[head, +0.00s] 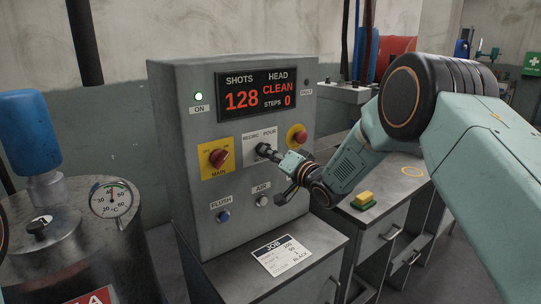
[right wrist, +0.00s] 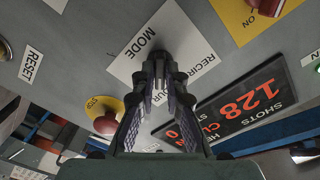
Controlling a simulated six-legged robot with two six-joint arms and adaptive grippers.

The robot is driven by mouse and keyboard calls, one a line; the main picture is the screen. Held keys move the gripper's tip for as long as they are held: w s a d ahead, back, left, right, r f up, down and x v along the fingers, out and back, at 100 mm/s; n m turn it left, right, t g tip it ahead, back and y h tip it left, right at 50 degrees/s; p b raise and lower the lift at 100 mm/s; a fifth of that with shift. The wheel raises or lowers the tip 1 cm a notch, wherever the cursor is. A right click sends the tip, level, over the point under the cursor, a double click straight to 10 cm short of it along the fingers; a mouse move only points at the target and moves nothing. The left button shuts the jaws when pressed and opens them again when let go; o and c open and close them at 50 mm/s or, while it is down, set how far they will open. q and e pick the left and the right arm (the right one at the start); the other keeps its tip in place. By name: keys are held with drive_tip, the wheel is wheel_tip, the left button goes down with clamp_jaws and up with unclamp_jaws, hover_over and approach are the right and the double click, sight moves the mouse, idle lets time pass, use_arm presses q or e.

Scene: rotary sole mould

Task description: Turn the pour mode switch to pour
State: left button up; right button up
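The pour mode switch (right wrist: 165,50) sits on a white plate marked RECIRC, POUR and MODE (head: 253,141) on the front of the grey control cabinet. The switch is mostly hidden by my right gripper, and I cannot tell which way it points. My right gripper (head: 267,151) reaches the plate from the right. In the right wrist view, its two dark fingers (right wrist: 165,82) converge with their tips on either side of the switch and look closed on it. My left gripper does not show.
A red main switch (head: 218,157) on yellow is left of the plate; a red stop button (head: 297,137) is to its right. The display (head: 256,93) above reads SHOTS 128, HEAD CLEAN, STEPS 0. Flush (head: 223,216) and air (head: 262,201) controls are below.

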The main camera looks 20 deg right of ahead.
drive_tip(key=o, duration=0.4)
drive_tip(key=shift+w+d+r, duration=0.1)
drive_tip(key=shift+w+r, duration=0.05)
drive_tip(key=shift+r, duration=0.05)
drive_tip(key=shift+o, duration=0.2)
drive_tip(key=shift+f, duration=0.1)
drive_tip(key=shift+s, duration=0.2)
drive_tip(key=v, duration=1.1)
drive_tip(key=shift+s, duration=0.4)
drive_tip(key=shift+d, duration=0.1)
